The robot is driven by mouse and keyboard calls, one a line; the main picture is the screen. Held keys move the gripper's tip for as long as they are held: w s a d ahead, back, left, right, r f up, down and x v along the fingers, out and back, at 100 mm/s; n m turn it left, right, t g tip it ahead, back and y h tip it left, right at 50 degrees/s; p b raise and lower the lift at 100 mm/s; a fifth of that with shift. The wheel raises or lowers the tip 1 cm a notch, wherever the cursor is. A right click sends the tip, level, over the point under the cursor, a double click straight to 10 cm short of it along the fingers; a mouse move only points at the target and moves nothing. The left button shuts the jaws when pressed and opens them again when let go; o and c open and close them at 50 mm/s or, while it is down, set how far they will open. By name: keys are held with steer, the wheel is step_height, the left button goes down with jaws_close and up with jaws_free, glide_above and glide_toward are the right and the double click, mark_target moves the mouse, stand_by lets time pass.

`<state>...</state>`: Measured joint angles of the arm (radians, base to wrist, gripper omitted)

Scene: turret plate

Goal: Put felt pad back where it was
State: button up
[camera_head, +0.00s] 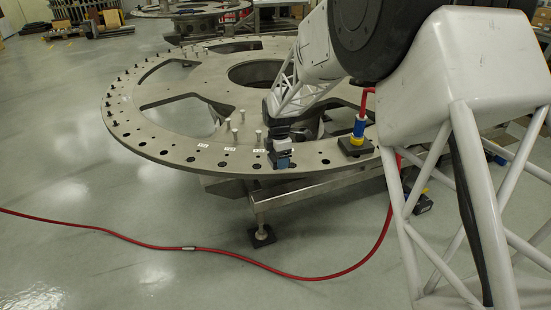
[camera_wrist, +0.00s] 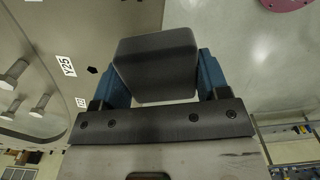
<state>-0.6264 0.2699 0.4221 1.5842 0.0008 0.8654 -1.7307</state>
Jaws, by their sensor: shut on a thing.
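My gripper (camera_wrist: 163,78) is shut on a dark grey block with rounded edges, which I take to be the felt pad (camera_wrist: 155,62). Its blue fingertips press on the block's left and right sides in the wrist view. In the head view my gripper (camera_head: 281,158) points down at the near rim of the large round turret plate (camera_head: 205,155), just right of the white labels. The held pad is hard to make out there, and I cannot tell whether it touches the plate.
A blue, yellow and red fitting (camera_head: 359,129) stands on a dark square base (camera_head: 354,147) to the right of my gripper. Several pale pegs (camera_head: 240,125) stand left of it. Dark bolts line the plate's left rim. A red hose (camera_head: 190,248) lies across the floor.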

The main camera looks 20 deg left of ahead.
steer(key=shift+w+a+f, duration=0.1)
steer(key=shift+w+a, duration=0.65)
steer(key=shift+w, duration=0.3)
steer(key=shift+w+a+f, duration=0.1)
steer(key=shift+w+a, duration=0.6)
steer(key=shift+w, duration=0.3)
steer(key=shift+f, duration=0.15)
steer(key=shift+f, duration=1.65)
steer(key=shift+f, duration=0.15)
steer(key=o, duration=0.8)
step_height(320, 180, up, 12)
steer(key=shift+r, duration=0.2)
